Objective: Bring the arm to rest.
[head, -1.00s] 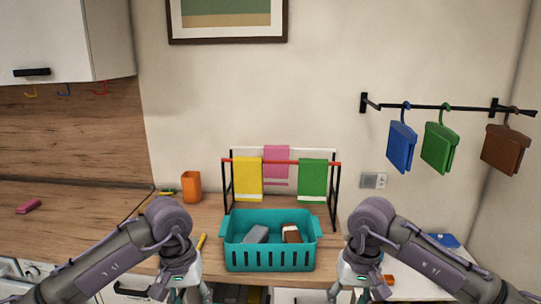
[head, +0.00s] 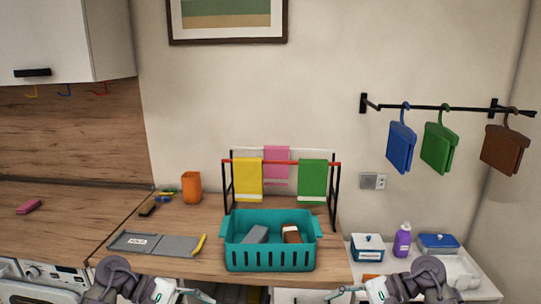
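My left gripper (head: 196,294) is low at the bottom edge of the head view, left of the teal basket, pointing inward. My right gripper (head: 344,294) is low at the bottom edge, right of the basket, also pointing inward. Both are apart from the things on the counter. Nothing shows in either gripper. The bottom edge cuts them off, so their finger opening is unclear.
The teal basket (head: 270,262) holds a grey item and a brown-and-white item. Behind it a rack carries yellow, pink and green towels. A grey tray (head: 155,244) lies left. A white side surface at right bears a box, a purple bottle (head: 402,240) and a blue-lidded container.

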